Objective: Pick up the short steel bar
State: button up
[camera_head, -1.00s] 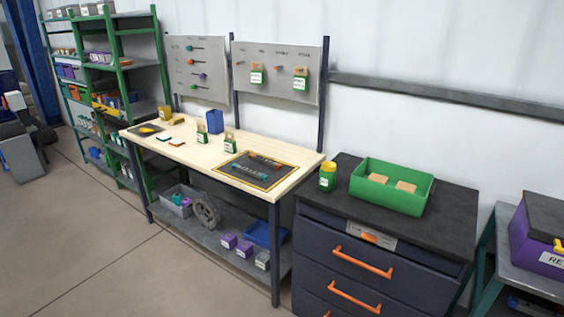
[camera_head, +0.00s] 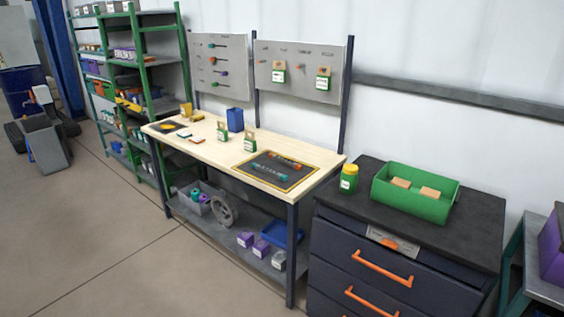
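I cannot pick out a short steel bar with certainty. The wooden workbench (camera_head: 214,157) stands in the middle of the view. On its right end lies a dark mat with a yellow border (camera_head: 262,183). Several small slim pieces with orange and teal ends (camera_head: 284,178) lie on this mat, too small to identify. Pegboards behind the bench carry several coloured-handled tools (camera_head: 221,72) and small hanging green-labelled packs (camera_head: 279,75). My gripper is not in view.
A dark drawer cabinet (camera_head: 365,247) stands right of the bench, with a green bin (camera_head: 414,203) and a yellow-green can (camera_head: 348,179) on top. A green shelf rack (camera_head: 150,90) stands left. The bench's lower shelf holds boxes and a grey wheel (camera_head: 224,210). Floor (camera_head: 110,240) in front is clear.

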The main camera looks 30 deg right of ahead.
aim_at(295, 166)
jog(key=u, duration=0.05)
jog(key=i, duration=0.95)
jog(key=z, duration=0.05)
